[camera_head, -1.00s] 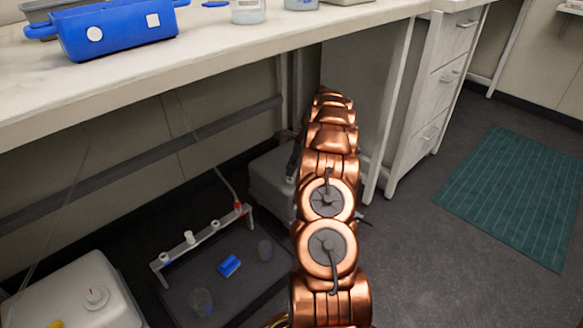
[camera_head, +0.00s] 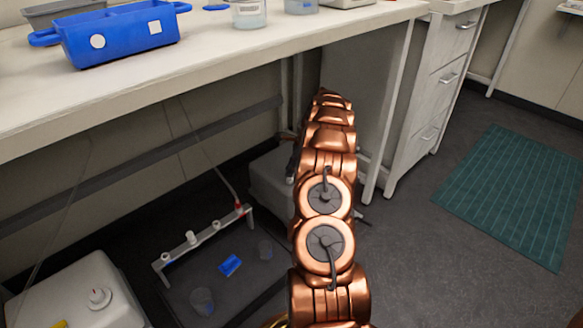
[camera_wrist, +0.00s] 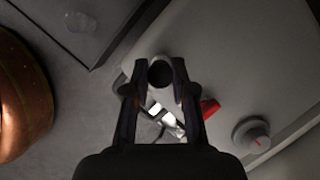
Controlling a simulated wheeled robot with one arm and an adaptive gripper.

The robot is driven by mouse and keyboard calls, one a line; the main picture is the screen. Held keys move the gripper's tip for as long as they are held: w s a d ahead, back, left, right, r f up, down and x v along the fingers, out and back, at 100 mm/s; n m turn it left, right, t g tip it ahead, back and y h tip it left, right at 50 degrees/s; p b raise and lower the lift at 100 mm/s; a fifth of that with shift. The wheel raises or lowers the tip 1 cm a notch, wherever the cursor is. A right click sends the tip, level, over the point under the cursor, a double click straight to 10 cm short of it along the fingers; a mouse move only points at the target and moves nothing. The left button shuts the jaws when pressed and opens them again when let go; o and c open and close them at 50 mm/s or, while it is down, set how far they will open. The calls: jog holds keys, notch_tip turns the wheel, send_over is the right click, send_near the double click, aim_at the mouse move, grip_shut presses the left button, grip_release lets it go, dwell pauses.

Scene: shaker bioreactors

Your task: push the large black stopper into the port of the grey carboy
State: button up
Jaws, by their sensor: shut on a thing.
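The grey carboy (camera_wrist: 235,55) fills much of the wrist view below my gripper. In the head view the grey carboy (camera_head: 266,180) stands on the floor under the bench, partly hidden by my arm. My gripper (camera_wrist: 159,88) is shut on the large black stopper (camera_wrist: 160,73), whose dark round end shows between the fingertips. A paler rim shows around the stopper, over the carboy's top. I cannot tell whether the stopper is in the port or just above it. My arm hides the gripper and stopper in the head view.
A pale knob with a red mark (camera_wrist: 252,135) and a red part (camera_wrist: 208,107) sit near the gripper. A dark tray (camera_head: 255,285) with a white rack (camera_head: 205,238) lies left of my arm, beside a white carboy (camera_head: 60,295). The bench (camera_head: 230,65) overhangs the carboy.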

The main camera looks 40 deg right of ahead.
jog(key=shift+f+p, duration=0.55)
dwell(1.3)
jog(key=shift+p, duration=0.7)
dwell(0.4)
jog(key=shift+f+p, duration=0.35)
jog(key=shift+f, duration=0.2)
dwell(0.6)
jog(key=o, duration=1)
jog(key=v, duration=1.2)
jog(key=shift+d, duration=0.1)
